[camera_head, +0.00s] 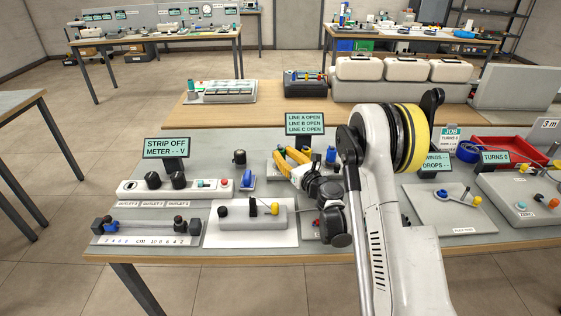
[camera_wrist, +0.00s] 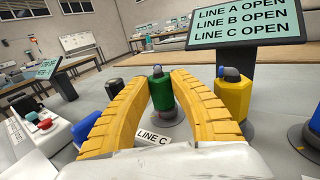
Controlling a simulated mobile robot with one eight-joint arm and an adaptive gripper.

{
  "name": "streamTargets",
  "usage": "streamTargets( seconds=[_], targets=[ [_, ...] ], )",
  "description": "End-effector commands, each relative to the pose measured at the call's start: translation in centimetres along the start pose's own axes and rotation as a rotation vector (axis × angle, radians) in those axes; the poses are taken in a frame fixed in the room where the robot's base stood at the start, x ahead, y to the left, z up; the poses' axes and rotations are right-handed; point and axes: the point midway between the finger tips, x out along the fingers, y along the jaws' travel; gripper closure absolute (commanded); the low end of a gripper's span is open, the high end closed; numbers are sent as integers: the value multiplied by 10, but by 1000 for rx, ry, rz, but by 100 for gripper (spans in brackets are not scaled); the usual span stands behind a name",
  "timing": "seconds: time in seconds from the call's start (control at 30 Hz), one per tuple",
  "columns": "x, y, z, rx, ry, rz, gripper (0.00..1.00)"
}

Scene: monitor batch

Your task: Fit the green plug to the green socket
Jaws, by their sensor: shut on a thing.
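The green plug (camera_wrist: 160,95), a green cylinder with a grey-blue top, is upright between the yellow fingers of my gripper (camera_wrist: 161,75) in the wrist view. The gripper is shut on it. A grey round base (camera_wrist: 173,116) shows beside and below the plug; I cannot tell whether the plug touches it or is seated. No separate green socket is clearly visible. In the head view my gripper (camera_head: 292,158) is over the table in front of the line display, and I cannot make out the plug there.
A yellow plug-like piece (camera_wrist: 231,95) stands close to the right of the fingers, with a blue one (camera_wrist: 307,138) beyond. The line display (camera_head: 305,124) reads LINE A, B and C OPEN. A black knob (camera_head: 240,157) stands to the left. A LINE C label (camera_wrist: 152,137) lies between the fingers.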

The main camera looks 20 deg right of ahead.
Motion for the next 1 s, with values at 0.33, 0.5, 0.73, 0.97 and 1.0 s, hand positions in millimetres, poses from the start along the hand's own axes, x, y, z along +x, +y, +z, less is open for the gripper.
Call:
streamTargets(
  seconds=[0.33,0.5,0.73,0.97,1.0],
  targets=[
    [0,0,-1,0,0,0,52],
    [0,0,-1,0,0,0,52],
    [0,0,13,0,0,0,52],
    [0,1,59,0,0,0,52],
    [0,1,67,0,0,0,52]
  ],
)
